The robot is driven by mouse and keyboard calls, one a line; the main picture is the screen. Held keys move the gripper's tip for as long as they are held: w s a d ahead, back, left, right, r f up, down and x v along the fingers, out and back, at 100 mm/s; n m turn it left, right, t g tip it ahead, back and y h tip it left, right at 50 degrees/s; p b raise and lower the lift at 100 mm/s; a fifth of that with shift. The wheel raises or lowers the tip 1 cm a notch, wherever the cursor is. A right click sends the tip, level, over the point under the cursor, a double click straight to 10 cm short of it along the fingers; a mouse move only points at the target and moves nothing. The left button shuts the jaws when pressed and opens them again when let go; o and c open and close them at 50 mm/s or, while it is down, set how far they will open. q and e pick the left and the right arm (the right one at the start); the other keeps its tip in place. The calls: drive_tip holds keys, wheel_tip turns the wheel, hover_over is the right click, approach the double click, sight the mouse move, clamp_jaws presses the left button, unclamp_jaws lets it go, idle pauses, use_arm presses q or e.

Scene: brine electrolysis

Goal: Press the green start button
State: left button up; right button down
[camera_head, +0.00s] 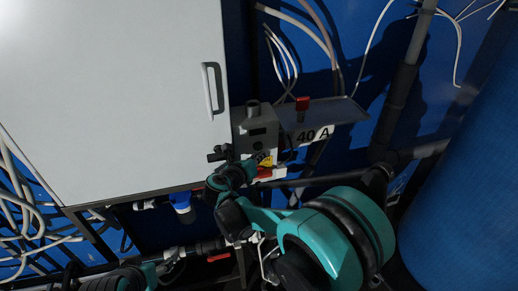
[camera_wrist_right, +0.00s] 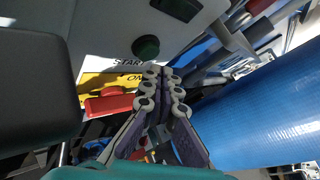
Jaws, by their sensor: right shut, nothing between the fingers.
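The green start button (camera_wrist_right: 146,47) is a dark green round knob on a grey panel in the right wrist view. A START label (camera_wrist_right: 130,62) lies just below it. My right gripper (camera_wrist_right: 162,74) is shut and empty, with its fingertips just below and right of the button; I cannot tell whether they touch it. In the head view my right gripper (camera_head: 220,154) is at the left side of the grey control box (camera_head: 260,135), and I cannot make out the button there. Black and teal parts at the bottom left may be my left arm; its jaws are unclear.
A red control (camera_wrist_right: 108,103) sits by a yellow label below the button. A white cabinet (camera_head: 120,90) stands left of the box, a grey shelf (camera_head: 335,111) right of it. Pipes and a large blue cylinder (camera_wrist_right: 255,115) are close on the right.

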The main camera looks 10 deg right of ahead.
idle(0.4)
use_arm(q)
drive_tip(key=shift+f, duration=0.15)
use_arm(e)
drive_tip(key=shift+w, duration=0.45)
drive_tip(key=shift+w, duration=0.1)
use_arm(q)
drive_tip(key=shift+s, duration=0.4)
use_arm(e)
drive_tip(key=shift+w+r, duration=0.35)
drive_tip(key=shift+r, duration=0.05)
idle(0.8)
use_arm(q)
drive_tip(key=shift+w+b, duration=0.1)
drive_tip(key=shift+b, duration=0.2)
drive_tip(key=shift+w+f, duration=0.2)
drive_tip(key=shift+w, duration=0.1)
use_arm(e)
drive_tip(key=shift+s+f, duration=0.2)
drive_tip(key=shift+f, duration=0.1)
